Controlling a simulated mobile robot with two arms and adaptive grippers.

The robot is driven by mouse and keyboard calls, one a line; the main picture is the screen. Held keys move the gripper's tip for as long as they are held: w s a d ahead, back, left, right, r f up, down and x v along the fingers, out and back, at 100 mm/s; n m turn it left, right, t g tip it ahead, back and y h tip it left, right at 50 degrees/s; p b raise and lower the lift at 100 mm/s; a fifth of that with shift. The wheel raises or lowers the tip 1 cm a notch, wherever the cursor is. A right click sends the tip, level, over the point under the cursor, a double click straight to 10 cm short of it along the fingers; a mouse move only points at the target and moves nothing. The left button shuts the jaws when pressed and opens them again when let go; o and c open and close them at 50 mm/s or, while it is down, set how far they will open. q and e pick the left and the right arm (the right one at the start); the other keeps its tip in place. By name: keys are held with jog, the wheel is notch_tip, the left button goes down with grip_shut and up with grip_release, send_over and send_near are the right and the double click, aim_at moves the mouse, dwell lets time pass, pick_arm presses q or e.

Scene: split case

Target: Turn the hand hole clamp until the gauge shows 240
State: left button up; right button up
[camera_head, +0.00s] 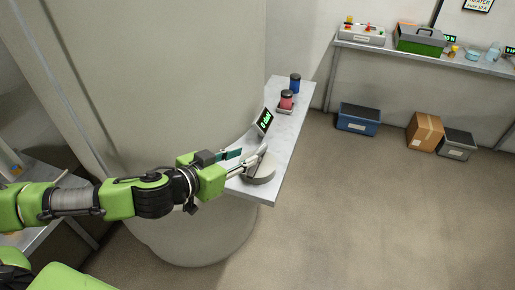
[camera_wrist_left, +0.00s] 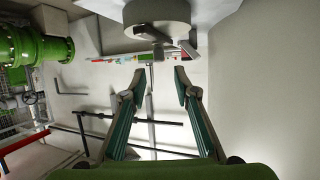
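The hand hole clamp, a round grey disc with a bar on it (camera_head: 260,174), sits at the near end of the grey shelf (camera_head: 289,142). The same disc shows at the top of the left wrist view (camera_wrist_left: 157,12), with its bar below it. The gauge, a small black display with green characters (camera_head: 264,121), stands behind the clamp; it seems to read 0. My left gripper (camera_head: 250,154) is right at the clamp. In the left wrist view its two fingers (camera_wrist_left: 159,77) are apart with nothing clearly between them. Contact with the bar cannot be told. My right gripper is out of view.
A red jar (camera_head: 286,101) and a blue jar (camera_head: 295,84) stand farther along the shelf. A large pale cylindrical vessel (camera_head: 190,75) rises beside it. A blue bin (camera_head: 358,119) and a cardboard box (camera_head: 424,132) stand by the wall.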

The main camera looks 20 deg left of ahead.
aim_at(257, 151)
pick_arm(q)
jog(key=p+x, duration=0.1)
jog(key=x, duration=0.6)
jog(key=shift+w+f, duration=0.1)
jog(key=shift+w, duration=0.1)
grip_shut()
